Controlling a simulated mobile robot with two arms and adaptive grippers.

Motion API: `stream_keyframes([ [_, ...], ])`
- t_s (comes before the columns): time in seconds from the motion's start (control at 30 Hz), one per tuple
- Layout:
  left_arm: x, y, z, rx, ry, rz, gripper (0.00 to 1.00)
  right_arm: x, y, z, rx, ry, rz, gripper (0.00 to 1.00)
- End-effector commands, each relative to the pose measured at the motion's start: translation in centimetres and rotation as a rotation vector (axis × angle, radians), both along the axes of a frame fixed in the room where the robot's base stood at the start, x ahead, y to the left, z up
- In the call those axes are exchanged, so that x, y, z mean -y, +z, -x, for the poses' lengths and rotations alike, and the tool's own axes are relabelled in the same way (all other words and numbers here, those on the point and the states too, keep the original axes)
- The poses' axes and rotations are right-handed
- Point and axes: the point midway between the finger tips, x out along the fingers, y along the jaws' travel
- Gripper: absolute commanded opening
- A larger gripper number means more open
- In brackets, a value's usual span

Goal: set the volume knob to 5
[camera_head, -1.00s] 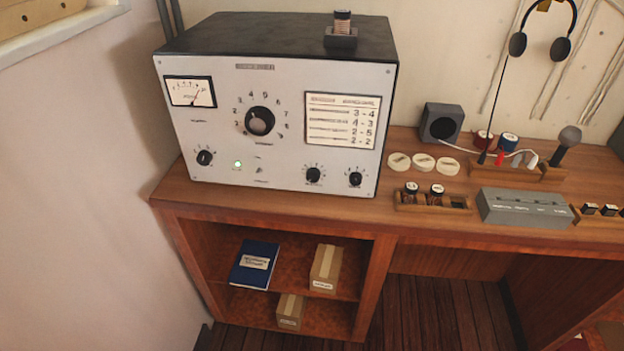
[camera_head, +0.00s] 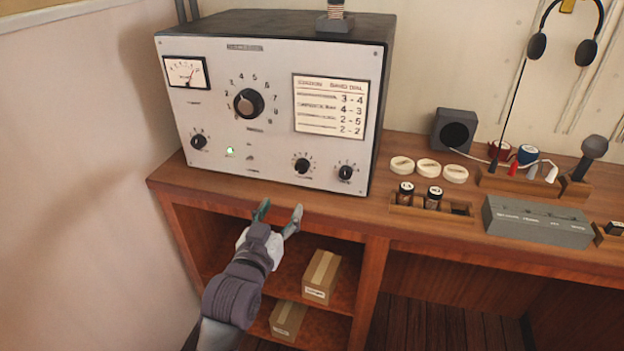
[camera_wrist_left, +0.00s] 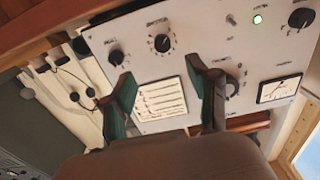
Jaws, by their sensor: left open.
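A grey-fronted radio set (camera_head: 215,125) stands on the wooden desk. Its front bears a large black dial (camera_head: 249,103), a small knob at lower left (camera_head: 199,142), and two small knobs at lower right, one inner (camera_head: 302,165) and one outer (camera_head: 345,172). Their labels are too small to read, so I cannot tell which is the volume knob. My left gripper (camera_head: 278,216) is open and empty, below the desk's front edge and apart from the knobs. In the wrist view the panel appears upside down; the inner knob (camera_wrist_left: 162,43) and outer knob (camera_wrist_left: 115,57) show beyond the open fingers (camera_wrist_left: 160,82).
A green lamp (camera_head: 230,151) glows on the panel. The desk's front edge (camera_head: 240,195) lies between my gripper and the panel. Below is a shelf with boxes (camera_head: 321,276). At right are white discs (camera_head: 428,168), a wooden rack (camera_head: 450,214) and a grey box (camera_head: 537,221).

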Motion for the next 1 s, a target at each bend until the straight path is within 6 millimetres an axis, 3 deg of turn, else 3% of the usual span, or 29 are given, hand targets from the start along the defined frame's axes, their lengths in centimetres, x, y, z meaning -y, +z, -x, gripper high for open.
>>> stream_keyframes([
  [0.17,0.4,1.0,-1.0,0.016,0.000,0.005,0.60,-0.5,0.1,0.0,0.000,-0.002,-0.005,0.33],
  [0.37,1.5,1.1,-4.6,0.015,0.000,0.005,0.60,-1.5,0.6,0.0,0.000,-0.005,-0.019,0.33],
  [0.7,3.6,0.9,-10.8,0.014,0.000,0.005,0.60,-0.9,1.2,0.0,0.001,-0.002,-0.011,0.33],
  [1.0,4.2,0.8,-12.9,0.014,0.001,0.003,0.60,-0.5,1.3,0.0,0.002,-0.001,-0.007,0.33],
])
